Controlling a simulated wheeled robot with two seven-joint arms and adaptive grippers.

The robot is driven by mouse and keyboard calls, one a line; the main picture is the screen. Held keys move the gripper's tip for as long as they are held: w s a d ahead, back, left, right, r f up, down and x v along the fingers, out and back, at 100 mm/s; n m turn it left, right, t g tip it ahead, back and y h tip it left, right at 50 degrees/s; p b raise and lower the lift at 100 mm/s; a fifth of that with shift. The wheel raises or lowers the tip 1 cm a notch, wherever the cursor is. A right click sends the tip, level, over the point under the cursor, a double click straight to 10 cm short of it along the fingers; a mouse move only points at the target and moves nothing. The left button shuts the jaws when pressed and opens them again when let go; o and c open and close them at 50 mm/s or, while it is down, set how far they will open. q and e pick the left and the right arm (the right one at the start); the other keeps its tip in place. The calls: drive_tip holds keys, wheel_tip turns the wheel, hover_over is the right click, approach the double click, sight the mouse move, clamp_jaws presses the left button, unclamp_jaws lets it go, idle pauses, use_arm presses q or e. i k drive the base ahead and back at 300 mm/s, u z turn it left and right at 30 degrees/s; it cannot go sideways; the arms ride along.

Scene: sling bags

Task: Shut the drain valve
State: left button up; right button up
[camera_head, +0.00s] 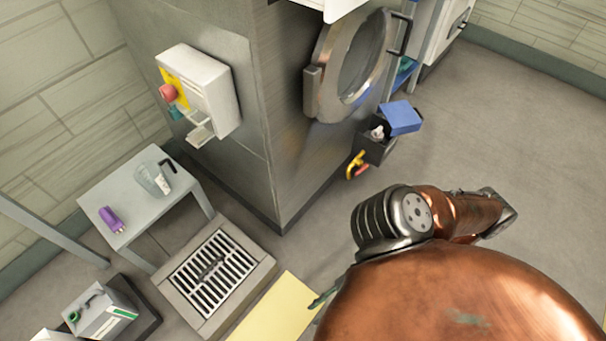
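The drain valve shows as a yellow and red handle (357,165) low on the dark grey machine's right-hand face. It sits just below and left of a small dark box (377,143) with a blue flap. I cannot tell from its angle whether the valve is open or shut. My copper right arm (450,290) fills the lower right, with a ridged dark joint below the valve. The arm is apart from the handle in the picture. I cannot make out its fingers or whether they hold anything. My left gripper is not in view.
A round metal door (350,65) stands above the valve. A control box (198,95) with a red button is on the left face. A small table (190,195), a floor grate (213,272) and a yellow mat (275,308) lie left. Floor at right is clear.

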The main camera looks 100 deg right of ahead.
sight(361, 170)
drive_tip(key=i, duration=1.2)
drive_tip(key=z, duration=3.95)
drive_tip(key=i, duration=0.5)
